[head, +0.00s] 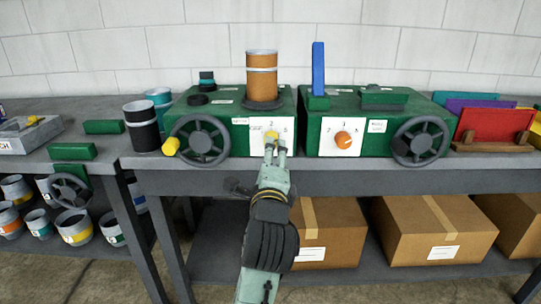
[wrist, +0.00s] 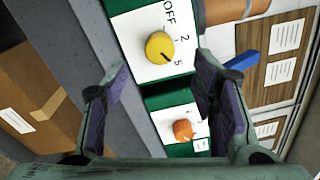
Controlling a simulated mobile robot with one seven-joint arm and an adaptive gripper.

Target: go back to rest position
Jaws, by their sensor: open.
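My gripper (head: 275,150) is in front of the left green machine, just below and in front of its yellow knob (head: 271,134). In the wrist view the two fingers of my gripper (wrist: 160,85) are spread apart with nothing between them. The yellow knob (wrist: 160,47) shows beyond the fingertips, on a white dial plate (wrist: 130,35) marked OFF, 2 and 5. Its dark pointer line slants to the lower right in that view, towards the 5. The fingers look apart from the knob.
The left green machine (head: 220,90) carries an orange cylinder (head: 262,75) and a handwheel (head: 203,141). The right machine has an orange knob (head: 343,140), a blue upright bar (head: 318,68) and another handwheel (head: 420,142). Cardboard boxes (head: 430,228) stand on the shelf below. The bench front edge (head: 400,182) runs under my gripper.

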